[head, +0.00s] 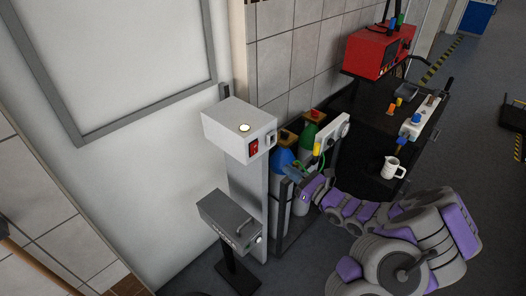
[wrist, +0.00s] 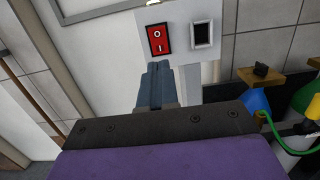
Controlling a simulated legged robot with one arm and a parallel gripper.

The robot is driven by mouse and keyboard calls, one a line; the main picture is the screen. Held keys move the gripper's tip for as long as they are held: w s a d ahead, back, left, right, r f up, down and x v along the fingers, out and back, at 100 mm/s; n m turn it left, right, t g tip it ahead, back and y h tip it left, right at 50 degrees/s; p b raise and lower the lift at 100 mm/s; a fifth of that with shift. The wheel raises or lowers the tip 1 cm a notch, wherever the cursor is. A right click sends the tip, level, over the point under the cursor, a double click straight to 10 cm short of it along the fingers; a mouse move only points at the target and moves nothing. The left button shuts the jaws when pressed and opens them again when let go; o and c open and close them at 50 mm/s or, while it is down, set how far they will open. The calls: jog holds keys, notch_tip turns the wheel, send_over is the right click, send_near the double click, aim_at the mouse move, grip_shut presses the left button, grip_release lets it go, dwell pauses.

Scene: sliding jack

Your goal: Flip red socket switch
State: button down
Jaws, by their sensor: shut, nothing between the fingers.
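The red socket switch (head: 254,147) is on the side face of a white box (head: 232,122) on a grey post. In the wrist view the red switch (wrist: 157,39) shows "O" above and "I" below, on the white panel. A dark square socket (wrist: 203,33) sits to its right. My gripper (wrist: 156,70) is shut and empty, its fingertips just below the switch in the picture. In the head view my gripper (head: 290,170) is to the right of and below the box, apart from it. The exact gap to the switch cannot be told.
A grey box (head: 232,216) stands below on a stand. Blue and green gas bottles (head: 283,158) sit in a rack behind my gripper. A dark workbench (head: 372,130) at right holds a white mug (head: 393,168) and a red toolbox (head: 380,52).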

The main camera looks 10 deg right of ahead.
aim_at(256, 145)
jog(key=b+x, duration=0.2)
jog(key=x, duration=1)
jog(key=shift+w+a, duration=0.25)
jog(key=shift+a, duration=0.05)
jog(key=shift+w+r, duration=0.1)
jog(key=shift+a+r, duration=0.1)
jog(key=shift+r, duration=0.1)
jog(key=shift+w+a+r+g+h+p, duration=0.15)
jog(key=shift+r+g+h+p, duration=0.35)
jog(key=shift+p, duration=0.65)
jog(key=shift+f, duration=0.3)
